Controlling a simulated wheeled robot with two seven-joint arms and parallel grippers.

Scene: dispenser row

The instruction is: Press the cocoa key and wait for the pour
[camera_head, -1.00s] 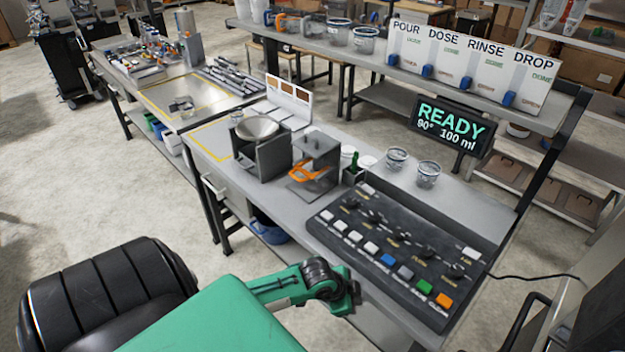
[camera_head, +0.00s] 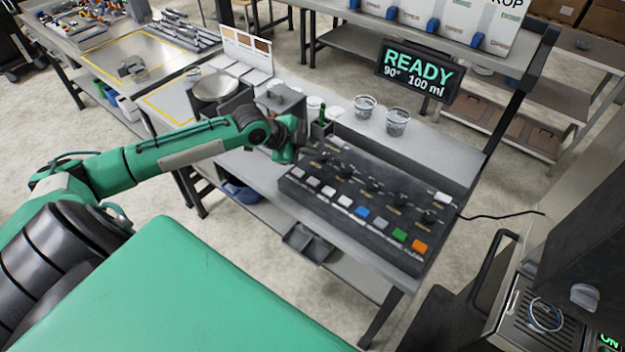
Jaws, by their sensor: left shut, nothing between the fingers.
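The dark control panel (camera_head: 350,228) lies on the bench with a front row of keys: several white ones, then blue, grey, green and orange. The key labels are too small to read, so I cannot tell which key is cocoa. My left gripper (camera_head: 288,154) is at the panel's back left corner, above the bench, and is shut and empty. Its fingertips are hard to make out, and I cannot tell if they touch anything. A black display (camera_head: 418,73) reads READY, 90°, 100 ml. My right gripper is out of view.
Two clear cups (camera_head: 397,121) stand on the bench behind the panel. A round-topped pan (camera_head: 216,88) and a grey stand sit left of my gripper. A card with brown swatches (camera_head: 247,45) stands behind. A dark machine with a drip tray (camera_head: 545,325) is at lower right.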

